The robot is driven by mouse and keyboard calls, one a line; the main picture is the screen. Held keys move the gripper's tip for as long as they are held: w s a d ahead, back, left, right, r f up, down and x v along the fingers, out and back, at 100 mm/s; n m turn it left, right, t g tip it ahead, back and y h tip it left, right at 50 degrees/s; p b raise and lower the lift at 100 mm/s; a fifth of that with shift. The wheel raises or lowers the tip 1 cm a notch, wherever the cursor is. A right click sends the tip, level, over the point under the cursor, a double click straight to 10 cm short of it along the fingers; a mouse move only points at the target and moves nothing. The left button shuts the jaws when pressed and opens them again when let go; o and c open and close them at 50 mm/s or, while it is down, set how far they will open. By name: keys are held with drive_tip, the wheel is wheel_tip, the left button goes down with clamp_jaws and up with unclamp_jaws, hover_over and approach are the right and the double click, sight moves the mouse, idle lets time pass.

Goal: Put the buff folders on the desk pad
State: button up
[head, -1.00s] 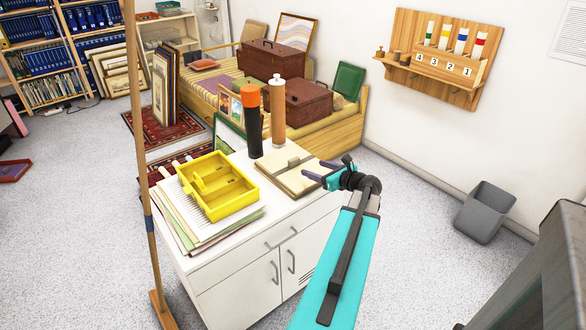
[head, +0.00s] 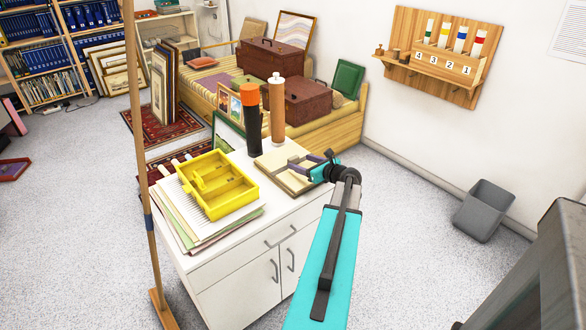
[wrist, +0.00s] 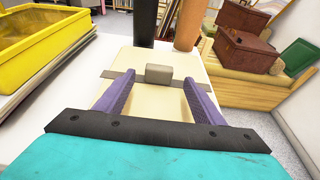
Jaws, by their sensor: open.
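The buff folders (head: 272,164) lie flat on the white cabinet top, beside the two upright tubes. In the wrist view the folders (wrist: 122,63) are cream, with a grey band across them and a small grey block (wrist: 158,74) on top. My gripper (head: 298,165) is low over the folders, reaching in from the right. In the wrist view my gripper (wrist: 158,78) is open, its purple fingers on either side of the block with gaps between. Whether the fingers touch the folders I cannot tell. I cannot make out a desk pad in either view.
A yellow tray (head: 232,193) sits on stacked papers (head: 190,225) at the left of the cabinet top (head: 225,250). A black tube (head: 253,125) and a brown tube (head: 277,115) stand behind the folders. A wooden pole (head: 140,150) rises left of the cabinet.

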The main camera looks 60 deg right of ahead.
sight(295, 159)
drive_tip(key=shift+w+d+f, duration=0.1)
drive_tip(key=shift+w+f, duration=0.05)
drive_tip(key=shift+w, duration=0.35)
drive_tip(key=shift+p+x, duration=0.3)
drive_tip(key=shift+x, duration=2.35)
drive_tip(key=shift+r, duration=0.2)
clamp_jaws()
